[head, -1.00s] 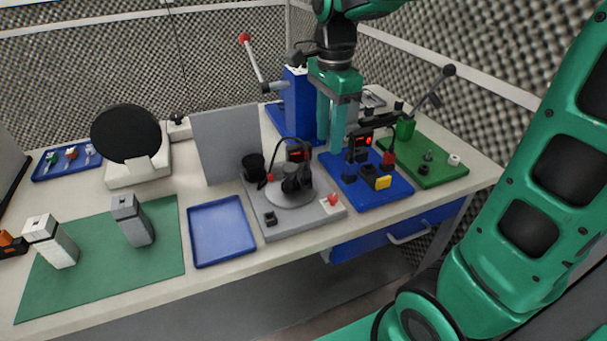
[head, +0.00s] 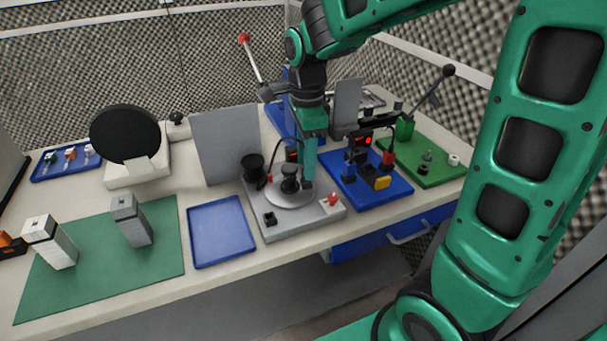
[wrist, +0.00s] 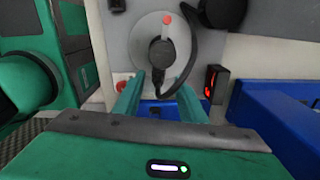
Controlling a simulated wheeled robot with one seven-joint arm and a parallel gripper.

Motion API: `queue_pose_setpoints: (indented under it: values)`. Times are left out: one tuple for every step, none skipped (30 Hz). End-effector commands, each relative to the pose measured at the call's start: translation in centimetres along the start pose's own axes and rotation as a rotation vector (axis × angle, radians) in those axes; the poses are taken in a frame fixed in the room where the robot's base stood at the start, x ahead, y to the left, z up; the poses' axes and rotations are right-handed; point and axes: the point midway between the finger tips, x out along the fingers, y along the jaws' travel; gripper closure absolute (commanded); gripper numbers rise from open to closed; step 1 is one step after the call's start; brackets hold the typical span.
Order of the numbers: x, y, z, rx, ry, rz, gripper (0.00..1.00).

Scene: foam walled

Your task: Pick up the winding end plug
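A grey winding fixture (head: 308,218) carries a pale round disc (wrist: 145,28) with a dark hub (wrist: 162,53) in its middle. A black cable (wrist: 194,52) curves beside the hub and ends in a dark piece near it in the wrist view. A small red piece (wrist: 167,19) stands on the far side of the hub. I cannot tell for certain which piece is the winding end plug. My gripper (head: 308,178) is above the fixture, pointing down. In the wrist view its fingers (wrist: 159,82) are apart, with nothing visibly held between them.
A black spool (head: 253,166) and an upright grey panel (head: 225,145) stand close by on the left. A blue fixture (head: 385,192) is to the right. An empty blue tray (head: 222,235) lies to the left. A red button (head: 333,200) sits on the grey fixture's front corner.

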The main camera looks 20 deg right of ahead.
Motion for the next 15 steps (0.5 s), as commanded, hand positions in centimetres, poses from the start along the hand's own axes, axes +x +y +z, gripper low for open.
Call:
queue_pose_setpoints:
  values:
    - [0.8, 0.3, 0.0, -0.001, 0.001, 0.004, 0.62]
    - [1.3, 0.3, 0.0, 0.000, 0.001, 0.004, 0.62]
    - [1.8, 0.2, 0.0, 0.000, 0.001, 0.004, 0.62]
    - [2.0, 0.2, 0.0, 0.000, 0.001, 0.003, 0.62]
    - [2.3, 0.2, 0.0, 0.000, 0.001, 0.002, 0.62]
    - [2.6, 0.2, 0.0, 0.000, 0.001, 0.002, 0.62]
    - [2.8, 0.2, 0.0, 0.000, 0.001, 0.002, 0.62]
    - [2.9, 0.2, 0.0, 0.000, 0.001, 0.002, 0.62]
    - [2.9, 0.2, 0.0, 0.000, 0.001, 0.002, 0.62]
    - [3.0, 0.2, 0.0, 0.000, 0.000, 0.001, 0.62]
    - [3.0, 0.2, 0.0, 0.000, 0.000, 0.001, 0.62]
    - [2.9, 0.2, 0.0, 0.000, 0.000, 0.001, 0.62]
    - [2.9, 0.2, 0.0, 0.000, 0.000, 0.001, 0.62]
    - [2.9, 0.2, 0.0, 0.000, 0.000, 0.000, 0.62]
    - [2.9, 0.2, 0.0, 0.000, 0.000, 0.000, 0.65]
